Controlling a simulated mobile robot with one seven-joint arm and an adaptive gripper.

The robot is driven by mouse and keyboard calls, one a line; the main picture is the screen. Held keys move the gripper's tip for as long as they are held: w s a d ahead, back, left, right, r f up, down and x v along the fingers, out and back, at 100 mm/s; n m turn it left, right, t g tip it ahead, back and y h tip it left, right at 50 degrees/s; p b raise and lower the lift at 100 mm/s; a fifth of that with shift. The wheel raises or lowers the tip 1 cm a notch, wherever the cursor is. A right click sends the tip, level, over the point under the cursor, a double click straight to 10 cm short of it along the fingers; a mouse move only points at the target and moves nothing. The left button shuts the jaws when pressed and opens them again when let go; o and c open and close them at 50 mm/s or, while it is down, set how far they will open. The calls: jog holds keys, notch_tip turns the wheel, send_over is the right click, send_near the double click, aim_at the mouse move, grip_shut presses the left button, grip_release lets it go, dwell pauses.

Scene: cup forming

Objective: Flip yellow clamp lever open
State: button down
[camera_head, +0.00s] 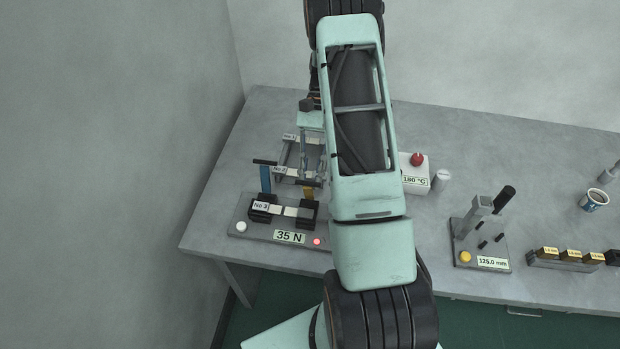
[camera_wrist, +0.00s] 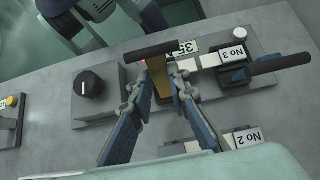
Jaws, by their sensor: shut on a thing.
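The yellow clamp lever (camera_head: 308,193) stands at the right end of the test fixture (camera_head: 250,232), topped by a black crossbar. In the wrist view the yellow lever (camera_wrist: 161,90) lies between my fingertips, with its black crossbar (camera_wrist: 165,48) just beyond them. My gripper (camera_head: 312,176) is shut on this lever from above; it also shows in the wrist view (camera_wrist: 163,78). A blue lever (camera_head: 265,179) with a black crossbar stands upright at the fixture's left end. A strip labelled No 3 (camera_head: 262,206) lies across the two black clamps. The lever's exact tilt is hard to tell.
Strips No 1 and No 2 (camera_head: 280,170) lie behind the fixture, close to my fingers. A 180 °C box (camera_head: 414,178) with a red button stands to the right. A 125.0 mm fixture (camera_head: 480,262) and a cup (camera_head: 594,200) are farther right. The table's front edge is near.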

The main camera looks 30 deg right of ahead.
jog(key=c, duration=2.7)
grip_release()
jog(key=shift+w+d+f, duration=0.2)
jog(key=shift+d+f, duration=0.05)
jog(key=shift+o, duration=1.2)
jog(key=shift+w, duration=0.1)
jog(key=o, duration=0.7)
jog(key=shift+a, duration=0.15)
jog(key=shift+c, duration=0.2)
jog(key=v, duration=1.2)
jog(key=shift+o, duration=0.2)
